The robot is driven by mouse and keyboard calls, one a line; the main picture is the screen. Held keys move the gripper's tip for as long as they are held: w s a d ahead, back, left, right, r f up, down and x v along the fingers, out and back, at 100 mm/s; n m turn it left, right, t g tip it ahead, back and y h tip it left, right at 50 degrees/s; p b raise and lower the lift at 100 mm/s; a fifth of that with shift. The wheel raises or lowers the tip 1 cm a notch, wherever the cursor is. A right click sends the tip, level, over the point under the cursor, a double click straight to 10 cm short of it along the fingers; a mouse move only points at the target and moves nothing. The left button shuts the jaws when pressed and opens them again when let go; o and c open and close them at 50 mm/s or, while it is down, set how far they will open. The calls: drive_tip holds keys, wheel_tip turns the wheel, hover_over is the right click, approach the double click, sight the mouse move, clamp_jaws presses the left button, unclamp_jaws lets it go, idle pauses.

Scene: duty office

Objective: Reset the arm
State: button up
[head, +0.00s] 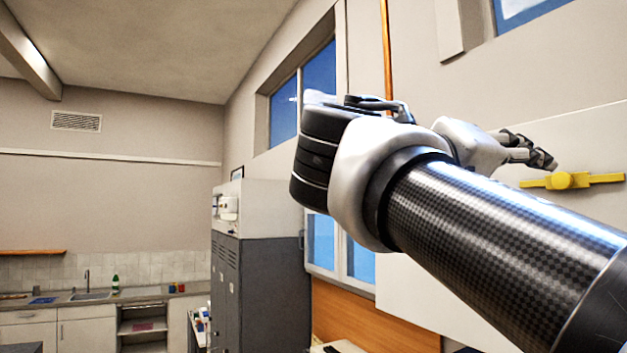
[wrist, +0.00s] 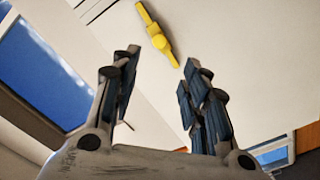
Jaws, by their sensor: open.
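My arm reaches across the right half of the head view, raised high in the room. My gripper (head: 545,155) is at its far end, pointing right, and looks small there. In the wrist view my gripper (wrist: 155,95) has its two fingers spread apart with nothing between them. A yellow handle-like fitting (head: 570,181) on a white panel (head: 480,290) shows near the fingertips in the head view. In the wrist view the yellow fitting (wrist: 158,38) lies beyond the fingertips, apart from them.
Grey lockers (head: 262,290) stand left of my arm. Windows (head: 320,243) are in the wall behind it. A counter with a sink (head: 90,295) and a green bottle (head: 115,284) is at the far left. The upper left of the room is free.

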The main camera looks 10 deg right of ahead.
wheel_tip(320, 180, down, 41)
drive_tip(key=s+a+n+y+b, duration=0.2)
drive_tip(key=n+y+b, duration=0.45)
drive_tip(key=b, duration=0.85)
drive_tip(key=s+a+f+y+b, duration=0.3)
drive_tip(key=s+a+f+b, duration=0.1)
drive_tip(key=f, duration=0.8)
drive_tip(key=s+a+f+m+g+y+b, duration=0.1)
drive_tip(key=s+a+f+y+b, duration=0.2)
drive_tip(key=f, duration=1)
drive_tip(key=s+a+f+m+g+y+b, duration=0.1)
drive_tip(key=s+a+f+y+b, duration=0.3)
drive_tip(key=f, duration=0.9)
drive_tip(key=s+a+b, duration=0.1)
drive_tip(key=b, duration=0.1)
drive_tip(key=shift+b, duration=0.3)
drive_tip(key=shift+s, duration=0.1)
